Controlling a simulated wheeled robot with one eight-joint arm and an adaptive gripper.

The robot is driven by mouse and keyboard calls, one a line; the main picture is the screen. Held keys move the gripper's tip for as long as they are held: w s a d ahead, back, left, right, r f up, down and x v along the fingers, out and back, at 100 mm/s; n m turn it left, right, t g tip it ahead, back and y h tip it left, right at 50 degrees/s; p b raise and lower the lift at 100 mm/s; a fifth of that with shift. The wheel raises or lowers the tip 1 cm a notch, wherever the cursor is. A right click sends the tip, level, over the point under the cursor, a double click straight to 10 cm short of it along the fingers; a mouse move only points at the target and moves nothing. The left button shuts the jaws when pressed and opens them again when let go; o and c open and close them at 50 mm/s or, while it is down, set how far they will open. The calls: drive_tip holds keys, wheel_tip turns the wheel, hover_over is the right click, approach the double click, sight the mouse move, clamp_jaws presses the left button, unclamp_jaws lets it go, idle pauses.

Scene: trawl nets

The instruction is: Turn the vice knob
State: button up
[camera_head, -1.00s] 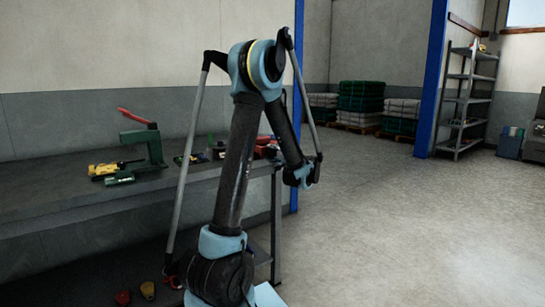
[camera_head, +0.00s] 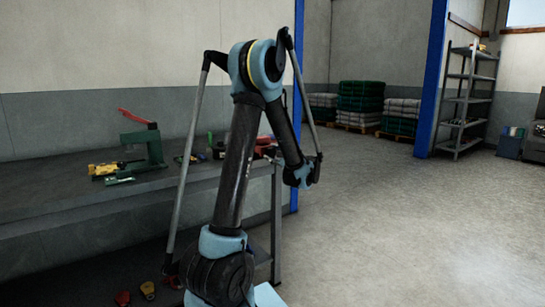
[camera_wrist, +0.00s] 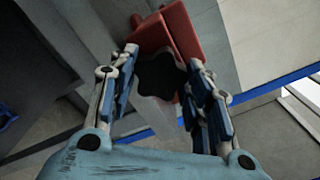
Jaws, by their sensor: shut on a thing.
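The vice (camera_wrist: 184,30) is red and shows in the wrist view at the top centre, past my fingertips. Its knob (camera_wrist: 160,76) is dark and star-shaped, in front of the red body. My gripper (camera_wrist: 162,72) has one finger on each side of the knob and is shut on it. In the head view part of the red vice (camera_head: 264,141) shows on the bench behind my arm. My gripper and the knob cannot be made out there, as my arm blocks the view.
The grey workbench (camera_head: 60,193) runs along the wall at left. A green press with a red lever (camera_head: 154,147) and a yellow tool (camera_head: 103,169) stand on it. A blue post (camera_head: 297,100) rises behind my arm. The floor (camera_head: 420,230) at right is clear.

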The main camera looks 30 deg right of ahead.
drive_tip(key=shift+a+f+m, duration=0.1)
drive_tip(key=shift+f+m, duration=0.05)
drive_tip(key=shift+m, duration=0.35)
drive_tip(key=o, duration=1)
drive_tip(key=shift+o, duration=0.4)
drive_tip(key=shift+s, duration=0.15)
drive_tip(key=s+d, duration=0.1)
drive_tip(key=s, duration=1)
drive_tip(key=shift+s, duration=0.35)
